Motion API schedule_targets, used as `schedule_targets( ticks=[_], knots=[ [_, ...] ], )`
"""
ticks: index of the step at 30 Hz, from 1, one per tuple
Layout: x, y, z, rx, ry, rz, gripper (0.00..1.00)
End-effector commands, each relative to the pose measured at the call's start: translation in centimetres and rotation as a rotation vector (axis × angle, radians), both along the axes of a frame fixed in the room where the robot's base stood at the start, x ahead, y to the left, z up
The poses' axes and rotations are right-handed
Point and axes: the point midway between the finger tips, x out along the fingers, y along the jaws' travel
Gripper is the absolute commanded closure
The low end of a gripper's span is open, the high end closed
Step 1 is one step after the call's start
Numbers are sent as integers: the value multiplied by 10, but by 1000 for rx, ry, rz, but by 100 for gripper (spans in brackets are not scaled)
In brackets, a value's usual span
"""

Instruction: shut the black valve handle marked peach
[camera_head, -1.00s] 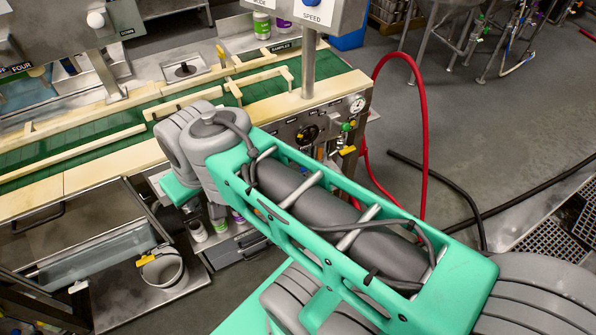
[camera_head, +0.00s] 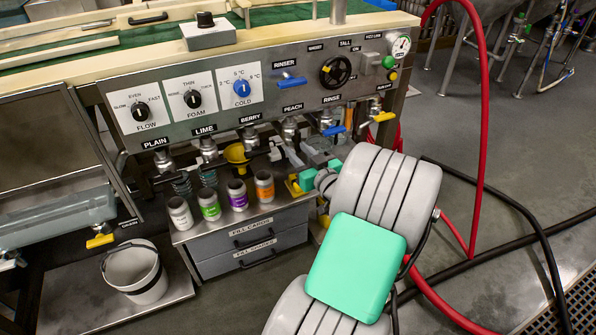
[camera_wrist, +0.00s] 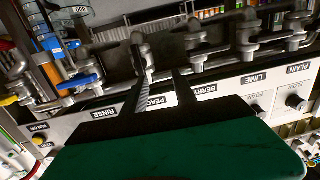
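The peach valve (camera_head: 291,131) hangs under its PEACH label on the front panel. In the wrist view, which is turned upside down, the valve's body and handle (camera_wrist: 143,52) show above the PEACH label (camera_wrist: 152,103). My gripper (camera_wrist: 158,76) has two dark fingers with a gap between them. The left fingertip is close to the peach handle; I cannot tell whether they touch. In the camera_head view my gripper (camera_head: 296,157) is just below the peach valve, and my wrist partly hides the area. The handle's exact turn is unclear there.
The berry valve (camera_head: 250,138) is to the left and the rinse valve with its blue handle (camera_head: 334,130) to the right, both close. Several cans, including an orange-labelled one (camera_head: 264,186), stand on the shelf below. A red hose (camera_head: 484,130) hangs at right.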

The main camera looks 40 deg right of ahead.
Motion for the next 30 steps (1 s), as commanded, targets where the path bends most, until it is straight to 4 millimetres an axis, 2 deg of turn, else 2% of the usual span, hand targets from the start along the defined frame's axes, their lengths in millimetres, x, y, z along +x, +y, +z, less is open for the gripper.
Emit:
schedule_targets(
  ticks=[1, 5, 15, 18, 26, 30],
  knots=[
    [-9, -13, -17, 0, -27, -39, 67],
    [-14, -27, -15, -7, -59, -79, 67],
    [44, -42, -13, -7, -58, -75, 67],
    [54, -45, -13, -6, -57, -76, 67],
    [57, -47, -12, -6, -58, -78, 67],
    [57, -47, -12, -5, -58, -77, 77]
  ],
)
